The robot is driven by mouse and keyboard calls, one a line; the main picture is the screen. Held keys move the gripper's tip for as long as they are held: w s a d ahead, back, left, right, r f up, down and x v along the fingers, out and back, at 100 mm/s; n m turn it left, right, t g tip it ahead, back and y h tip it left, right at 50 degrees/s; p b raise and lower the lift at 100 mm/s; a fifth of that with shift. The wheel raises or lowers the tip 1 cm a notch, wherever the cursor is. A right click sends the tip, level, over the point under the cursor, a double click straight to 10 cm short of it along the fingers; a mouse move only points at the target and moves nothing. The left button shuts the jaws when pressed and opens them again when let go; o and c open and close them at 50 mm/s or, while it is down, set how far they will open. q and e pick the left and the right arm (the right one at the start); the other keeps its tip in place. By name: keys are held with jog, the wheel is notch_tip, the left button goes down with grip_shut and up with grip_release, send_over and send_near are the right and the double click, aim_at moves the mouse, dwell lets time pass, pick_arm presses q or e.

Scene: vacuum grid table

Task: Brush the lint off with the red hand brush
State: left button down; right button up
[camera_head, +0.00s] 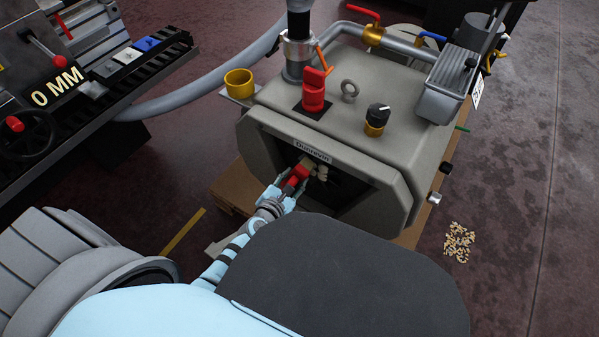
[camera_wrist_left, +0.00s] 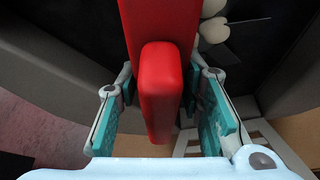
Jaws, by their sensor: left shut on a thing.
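The red hand brush (camera_head: 298,174) is in my left gripper (camera_head: 290,186), at the dark front opening of the grey machine (camera_head: 245,150). Its tan head points into the opening. In the left wrist view the red handle (camera_wrist_left: 160,85) runs between the two teal finger pads of the gripper (camera_wrist_left: 163,105), which is shut on it. Pale tufts that look like lint (camera_head: 321,174) sit just right of the brush head; they also show as whitish round bits in the left wrist view (camera_wrist_left: 214,28). Whether the bristles touch them I cannot tell. My right gripper is not in view.
A yellow cup (camera_head: 239,82) stands on a side ledge of the machine. A red lever (camera_head: 313,92) and a black knob (camera_head: 377,115) stand on its top. A grey hose (camera_head: 200,98) runs left. A speckled pile (camera_head: 459,242) lies on the floor at right.

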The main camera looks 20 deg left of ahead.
pick_arm(q)
jog(key=shift+s+a, duration=0.15)
jog(key=shift+s, duration=0.9)
jog(key=s, duration=0.3)
jog(key=shift+a+f, duration=0.1)
jog(key=shift+a, duration=0.1)
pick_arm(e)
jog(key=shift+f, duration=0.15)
pick_arm(q)
jog(key=w, duration=0.4)
jog(key=shift+w+d+f, duration=0.2)
jog(key=shift+d, duration=0.2)
jog(key=shift+w+d, duration=0.1)
jog(key=shift+w, duration=0.5)
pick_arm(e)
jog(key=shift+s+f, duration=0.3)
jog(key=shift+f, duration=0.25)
pick_arm(q)
jog(key=shift+w+d+b, duration=0.2)
jog(key=shift+w+b, duration=0.2)
jog(key=shift+w, duration=1.1)
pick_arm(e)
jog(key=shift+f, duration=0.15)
